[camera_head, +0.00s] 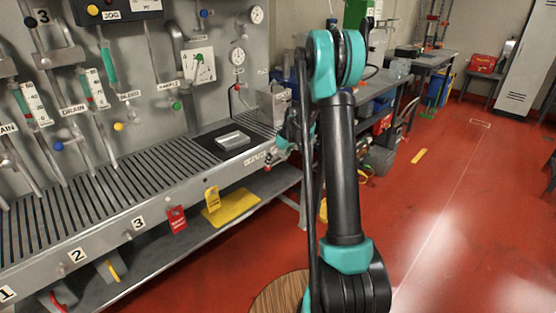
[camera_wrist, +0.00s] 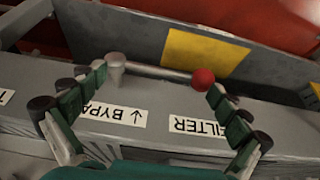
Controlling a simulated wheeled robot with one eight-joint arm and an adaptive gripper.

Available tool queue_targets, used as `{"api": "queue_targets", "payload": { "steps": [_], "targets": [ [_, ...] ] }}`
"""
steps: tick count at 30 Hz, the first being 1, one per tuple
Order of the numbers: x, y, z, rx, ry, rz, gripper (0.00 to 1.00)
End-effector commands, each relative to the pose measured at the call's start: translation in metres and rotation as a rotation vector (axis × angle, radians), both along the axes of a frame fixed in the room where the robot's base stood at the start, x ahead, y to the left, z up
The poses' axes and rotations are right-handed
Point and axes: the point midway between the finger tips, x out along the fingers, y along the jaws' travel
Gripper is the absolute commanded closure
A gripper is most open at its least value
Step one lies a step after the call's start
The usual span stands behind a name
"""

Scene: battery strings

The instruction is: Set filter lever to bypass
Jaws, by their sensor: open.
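The filter lever (camera_wrist: 155,72) is a thin grey bar with a red ball knob (camera_wrist: 203,79) at its right end and a grey pivot (camera_wrist: 115,66) at its left in the wrist view. A BYPASS label (camera_wrist: 113,113), partly covered, and a FILTER label (camera_wrist: 198,127) are on the grey ledge below it. The knob lies on the FILTER side. My gripper (camera_wrist: 157,82) is open, with the pivot near one fingertip and the knob close to the other; I cannot tell if they touch. In the head view the red knob (camera_head: 267,168) shows small at the bench's right end.
The slotted metal bench (camera_head: 130,175) with pipes and gauges fills the left. A yellow sheet (camera_head: 231,208) lies on its lower shelf, with red (camera_head: 176,219) and yellow (camera_head: 212,199) tags hanging from the front edge. The red floor (camera_head: 460,215) at right is mostly clear.

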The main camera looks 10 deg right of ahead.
Motion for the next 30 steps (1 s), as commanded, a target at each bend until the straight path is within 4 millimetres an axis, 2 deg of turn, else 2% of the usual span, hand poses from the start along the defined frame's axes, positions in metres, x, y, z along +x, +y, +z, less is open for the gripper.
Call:
{"api": "queue_targets", "payload": {
  "steps": [2, 18, 20, 24, 30],
  "targets": [
    [0.0000, 0.0000, 0.0001, 0.000, 0.000, 0.000, 0.06],
    [-0.0014, 0.0025, -0.0011, 0.004, 0.004, 0.003, 0.73],
    [-0.0016, 0.0030, -0.0013, 0.004, 0.004, 0.004, 0.79],
    [-0.0011, 0.0024, -0.0009, 0.003, 0.003, 0.003, 0.98],
    [-0.0006, 0.0010, -0.0003, 0.002, 0.002, 0.001, 1.00]
  ]
}}
